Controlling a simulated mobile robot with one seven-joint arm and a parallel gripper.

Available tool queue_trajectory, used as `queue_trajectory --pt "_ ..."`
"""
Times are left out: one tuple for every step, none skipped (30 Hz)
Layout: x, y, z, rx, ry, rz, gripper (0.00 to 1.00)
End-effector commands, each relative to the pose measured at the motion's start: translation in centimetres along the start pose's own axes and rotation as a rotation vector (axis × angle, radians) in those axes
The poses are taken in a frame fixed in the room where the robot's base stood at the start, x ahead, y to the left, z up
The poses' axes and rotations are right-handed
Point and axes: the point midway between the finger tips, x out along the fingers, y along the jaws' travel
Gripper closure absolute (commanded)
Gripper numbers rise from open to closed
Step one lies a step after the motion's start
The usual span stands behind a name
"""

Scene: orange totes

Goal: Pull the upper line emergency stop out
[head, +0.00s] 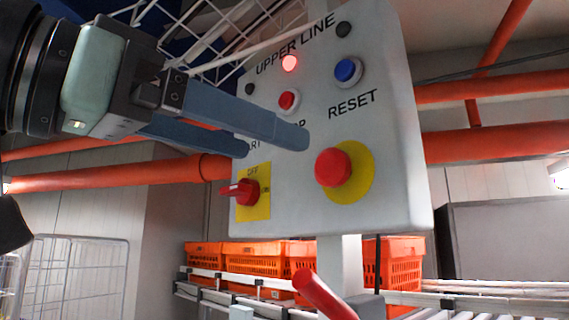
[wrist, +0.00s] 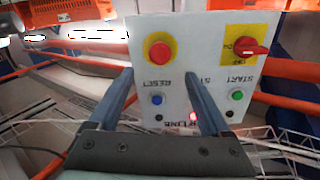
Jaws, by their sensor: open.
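The upper line emergency stop (head: 333,167) is a red mushroom button on a round yellow backing, at the lower right of the grey UPPER LINE control panel (head: 390,200). It also shows in the wrist view (wrist: 159,51), where the panel appears upside down. My gripper (head: 276,143) reaches in from the left in the head view, its two blue-grey fingers apart and empty. In the wrist view the fingertips (wrist: 159,71) lie to either side of the button's line, with the button just beyond them. I see no contact with the button. One finger covers part of the panel's lettering.
A red rotary switch (head: 243,189) on a yellow plate sits left of the button. A blue reset button (head: 347,71) and a red stop button (head: 288,100) are above. Orange totes (head: 257,258) stand on a conveyor below. Orange pipes (head: 490,143) run behind the panel.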

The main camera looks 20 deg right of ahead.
Motion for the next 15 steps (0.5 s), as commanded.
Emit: queue_trajectory --pt "1.2 0.0 -0.3 0.000 -0.001 0.003 0.18" --pt "1.9 0.0 -0.3 0.000 -0.001 0.003 0.18" --pt "2.8 0.0 -0.3 -0.001 -0.001 0.003 0.18" --pt "3.4 0.0 -0.3 -0.001 -0.001 0.002 0.18" --pt "4.0 0.0 -0.4 0.000 0.000 0.002 0.18" --pt "4.8 0.0 -0.4 0.000 -0.001 0.002 0.18" --pt "5.3 0.0 -0.4 0.000 0.001 0.002 0.18" --pt "5.8 0.0 -0.3 -0.001 0.000 0.001 0.18" --pt "6.4 0.0 -0.3 -0.001 0.000 0.001 0.18" --pt "6.8 0.0 -0.3 -0.001 0.001 0.001 0.18" --pt "7.2 0.0 -0.3 -0.001 0.001 0.001 0.18" --pt "7.7 0.0 -0.2 -0.001 0.000 0.001 0.18" --pt "7.9 0.0 -0.2 0.000 0.001 0.000 0.18" --pt "8.2 0.0 -0.2 0.000 0.002 -0.001 0.18" --pt "8.4 0.0 -0.2 0.000 0.002 -0.002 0.18"
